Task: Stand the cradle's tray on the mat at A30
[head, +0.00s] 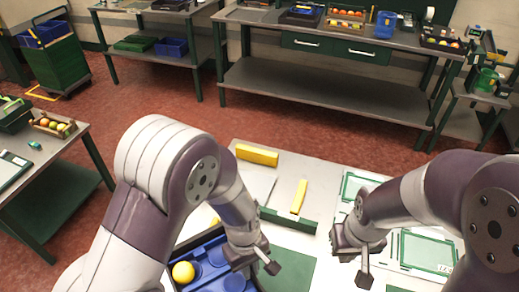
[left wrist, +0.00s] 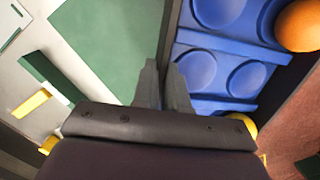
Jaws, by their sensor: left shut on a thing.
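The blue tray (head: 197,247) with round hollows lies at the bottom of the head view, partly hidden by my left arm. A yellow ball (head: 183,272) sits in it. In the left wrist view the tray (left wrist: 219,45) also holds an orange ball (left wrist: 300,25). My left gripper (head: 262,262) is shut on the tray's dark side wall, which runs between its fingertips (left wrist: 164,82). My right gripper (head: 357,265) hangs over the white mat (head: 345,215) with green outlines; its finger gap is unclear. I cannot read an A30 label.
A yellow block (head: 257,155) and a yellow strip (head: 299,196) lie on the grey area behind, near a green bar (head: 288,219). A plain green panel (head: 290,270) lies right of the tray. Side benches stand apart across the red floor.

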